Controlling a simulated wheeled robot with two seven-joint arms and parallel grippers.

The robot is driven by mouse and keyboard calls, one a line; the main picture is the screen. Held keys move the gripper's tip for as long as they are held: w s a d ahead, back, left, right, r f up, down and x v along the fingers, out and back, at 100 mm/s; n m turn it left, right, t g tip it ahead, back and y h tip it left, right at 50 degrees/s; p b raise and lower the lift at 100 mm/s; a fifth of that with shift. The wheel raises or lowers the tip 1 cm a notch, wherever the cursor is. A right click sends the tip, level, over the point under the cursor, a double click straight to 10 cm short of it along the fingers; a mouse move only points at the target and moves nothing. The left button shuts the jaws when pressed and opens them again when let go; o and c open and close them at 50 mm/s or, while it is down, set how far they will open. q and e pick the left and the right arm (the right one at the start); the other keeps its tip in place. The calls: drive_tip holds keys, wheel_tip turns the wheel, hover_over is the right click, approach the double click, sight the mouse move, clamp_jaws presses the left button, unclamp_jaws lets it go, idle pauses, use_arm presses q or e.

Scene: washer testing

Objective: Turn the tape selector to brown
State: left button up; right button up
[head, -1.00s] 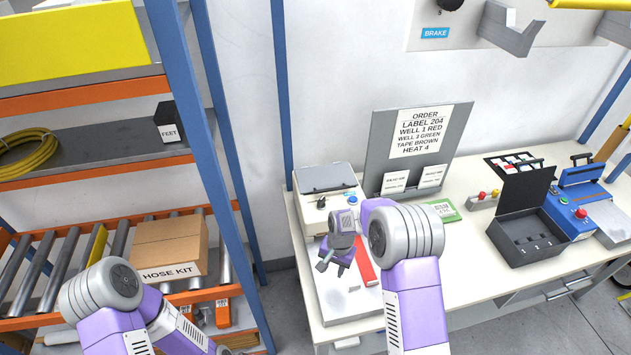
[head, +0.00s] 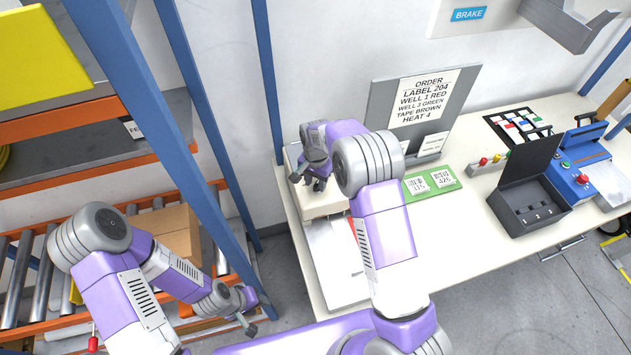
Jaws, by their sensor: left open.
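A cream machine (head: 322,206) stands at the back left of the white table. Its black knob and blue label are now hidden behind my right gripper (head: 309,182), which points down over the machine's front. I cannot tell whether the fingers touch the knob or are shut. My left gripper (head: 247,316) is open and low, between the roller rack and the table, away from the machine. The order sheet (head: 424,98) on a grey board reads "TAPE BROWN". The knob's present setting cannot be seen.
A green card (head: 431,182) lies right of my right arm. An open black box (head: 530,205) and a blue device (head: 580,180) stand at the right. A blue rack post (head: 215,120) rises left of the table. The table's front middle is clear.

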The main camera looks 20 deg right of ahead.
drive_tip(key=shift+f, duration=0.6)
clamp_jaws()
